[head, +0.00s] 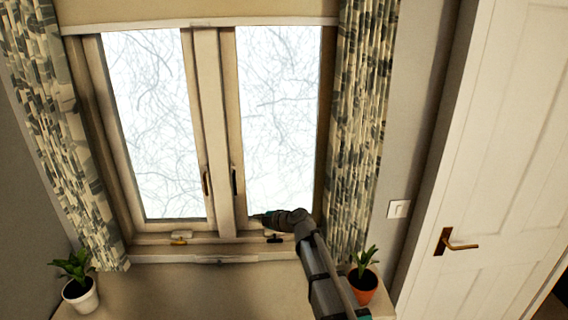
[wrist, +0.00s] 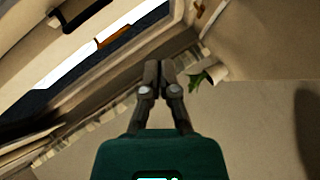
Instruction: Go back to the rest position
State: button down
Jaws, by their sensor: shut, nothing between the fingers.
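My gripper shows in the wrist view (wrist: 158,66) with its two fingers together and nothing between them. Window parts and a wall lie beyond the fingers there. In the head view my arm reaches up from the bottom right. Its end stands in front of the lower part of the right window pane (head: 278,100). The gripper's tip (head: 256,217) points left and is small in this view. I cannot tell how far it is from the window.
The window sill (head: 225,252) runs below the panes. A plant in a white pot (head: 82,296) stands at left and one in an orange pot (head: 363,286) at right, close to my arm. Patterned curtains (head: 358,110) hang at both sides. A white door (head: 500,150) is at right.

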jog(key=s+d+f+m+g+h+b, duration=0.1)
jog(key=s+d+f+m+g+h, duration=0.3)
jog(key=s+d+f+m, duration=0.3)
jog(key=s+d+f+m+g+h+b, duration=0.2)
jog(key=s+d+f+m+h, duration=0.5)
jog(key=s+d+m, duration=1)
jog(key=s+d+g, duration=0.1)
jog(key=s+d, duration=0.5)
jog(key=shift+s+d+f+g, duration=0.15)
jog(key=shift+d+f+g, duration=0.05)
jog(key=shift+d+g, duration=0.2)
jog(key=w, duration=0.3)
jog(key=shift+w, duration=0.15)
jog(key=shift+w, duration=0.2)
